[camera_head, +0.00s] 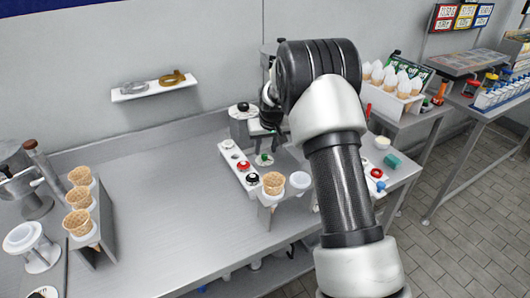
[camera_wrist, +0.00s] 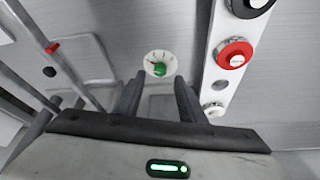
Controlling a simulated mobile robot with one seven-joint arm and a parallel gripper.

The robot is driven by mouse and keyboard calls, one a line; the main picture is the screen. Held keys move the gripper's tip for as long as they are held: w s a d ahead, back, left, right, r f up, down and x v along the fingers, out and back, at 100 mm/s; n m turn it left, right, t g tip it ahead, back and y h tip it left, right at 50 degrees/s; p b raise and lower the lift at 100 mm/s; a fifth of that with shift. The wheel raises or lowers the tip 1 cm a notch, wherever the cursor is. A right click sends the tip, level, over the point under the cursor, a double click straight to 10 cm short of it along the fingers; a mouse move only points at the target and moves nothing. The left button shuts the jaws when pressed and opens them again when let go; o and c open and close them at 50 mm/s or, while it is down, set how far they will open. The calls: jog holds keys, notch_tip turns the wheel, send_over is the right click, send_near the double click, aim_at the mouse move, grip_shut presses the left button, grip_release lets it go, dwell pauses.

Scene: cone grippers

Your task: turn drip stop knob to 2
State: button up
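A small green knob sits on a round white dial with dark marks, which I take to be the drip stop knob (camera_wrist: 160,69). It also shows in the head view (camera_head: 264,160), on the steel counter just right of a white strip. The dial's numbers are too small to read. My gripper (camera_wrist: 157,92) is open and empty in the wrist view. Its two dark fingers point toward the dial, one on each side, with the knob just beyond the tips and apart from them. In the head view my arm hides part of the gripper.
A white strip (camera_head: 241,163) with red, black and white round buttons stands beside the knob; a red button (camera_wrist: 234,54) is close to the right finger. A holder with a cone (camera_head: 273,183) stands in front. The counter (camera_head: 160,200) to the left is mostly clear.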

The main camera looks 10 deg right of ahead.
aim_at(264, 156)
jog(key=shift+x, duration=1.8)
jog(key=shift+s, duration=0.1)
grip_shut()
jog(key=m, duration=0.2)
jog(key=m+h, duration=0.1)
jog(key=shift+a+f+m, duration=0.1)
jog(key=shift+a+m, duration=0.1)
jog(key=shift+m, duration=0.2)
jog(key=shift+a+m+g+h+b, duration=0.15)
jog(key=shift+m+h, duration=0.3)
jog(key=shift+m, duration=0.5)
jog(key=shift+d+m+g+h+b, duration=0.1)
jog(key=shift+m+g+h+b, duration=0.25)
jog(key=shift+m, duration=0.6)
